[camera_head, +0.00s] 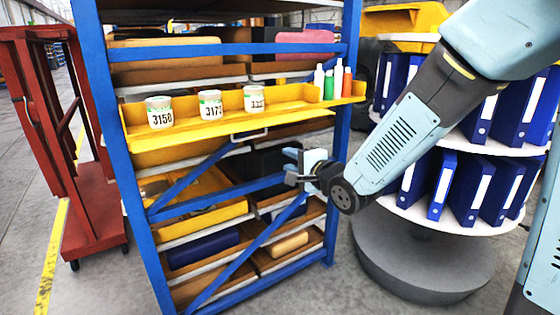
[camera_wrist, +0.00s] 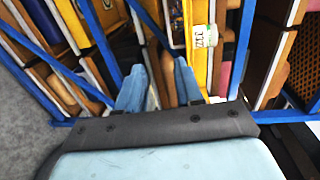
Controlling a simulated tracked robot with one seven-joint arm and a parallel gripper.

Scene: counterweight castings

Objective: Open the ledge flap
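A yellow ledge (camera_head: 222,128) runs across the front of the blue shelf rack, with a pale bar handle (camera_head: 250,136) at its front edge. I take this ledge to be the ledge flap. Three labelled jars stand on it: a left one (camera_head: 159,112), a middle one (camera_head: 210,104) and a right one (camera_head: 254,98). Several small bottles (camera_head: 328,84) stand at its right end. My gripper (camera_head: 288,166) is open and empty, below and right of the handle, apart from it. In the wrist view my gripper (camera_wrist: 160,78) shows both fingers apart, with a jar (camera_wrist: 203,38) beyond them.
The blue rack (camera_head: 118,150) has diagonal braces and holds several castings and yellow bins below the ledge. A red trolley (camera_head: 92,205) stands at left. A round carousel (camera_head: 425,255) with blue binders stands close at right, behind my arm. Grey floor is clear in front.

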